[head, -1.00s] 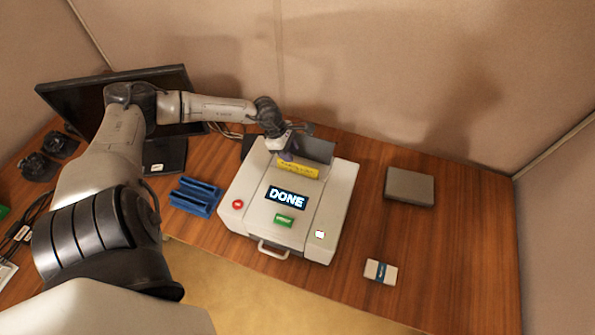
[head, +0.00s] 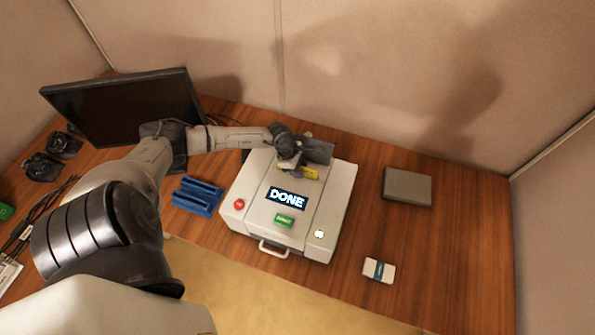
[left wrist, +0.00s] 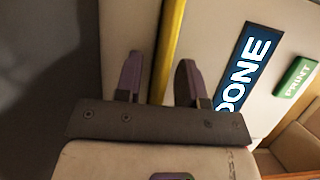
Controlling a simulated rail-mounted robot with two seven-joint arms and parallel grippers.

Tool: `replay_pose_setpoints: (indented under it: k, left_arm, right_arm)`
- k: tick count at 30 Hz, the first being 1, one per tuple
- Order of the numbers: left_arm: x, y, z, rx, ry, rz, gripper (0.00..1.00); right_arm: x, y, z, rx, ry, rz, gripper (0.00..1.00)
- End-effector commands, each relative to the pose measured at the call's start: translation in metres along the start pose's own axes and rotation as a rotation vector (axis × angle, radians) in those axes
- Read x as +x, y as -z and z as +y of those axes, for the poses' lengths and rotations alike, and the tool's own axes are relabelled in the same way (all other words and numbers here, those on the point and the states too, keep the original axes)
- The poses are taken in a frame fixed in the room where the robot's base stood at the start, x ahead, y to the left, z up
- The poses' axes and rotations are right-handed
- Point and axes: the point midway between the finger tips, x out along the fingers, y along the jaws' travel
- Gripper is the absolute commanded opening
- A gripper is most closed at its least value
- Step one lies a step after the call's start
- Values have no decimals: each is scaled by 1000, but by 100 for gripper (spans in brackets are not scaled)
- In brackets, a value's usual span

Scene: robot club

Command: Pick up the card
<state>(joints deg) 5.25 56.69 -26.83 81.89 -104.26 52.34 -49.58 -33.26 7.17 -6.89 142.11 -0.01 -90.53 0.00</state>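The yellow card (head: 311,174) stands at the slot at the back of the white printer (head: 335,200), partly hidden by my left gripper (head: 292,166). The printer's screen (head: 286,197) reads "DONE". In the left wrist view, my left gripper (left wrist: 157,80) is open, with its two purple-grey fingers apart. The card shows there as a thin yellow strip (left wrist: 173,35), seen edge-on. My right gripper is not in view.
A dark upright panel (head: 318,150) stands behind the card. A blue rack (head: 197,196) and a monitor (head: 120,108) are to the left. A grey box (head: 408,187) and a small banded stack (head: 379,270) lie right of the printer, with free desk around them.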

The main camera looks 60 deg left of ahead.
Motion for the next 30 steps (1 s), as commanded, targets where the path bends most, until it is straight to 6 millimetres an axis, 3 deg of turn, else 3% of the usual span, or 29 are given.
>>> replay_pose_setpoints:
  k: [23,30]
  left_arm:
    - [5,1,0,1,0,0,36]
    - [4,1,0,0,0,0,15]
  right_arm:
    - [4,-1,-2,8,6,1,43]
    - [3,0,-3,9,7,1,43]
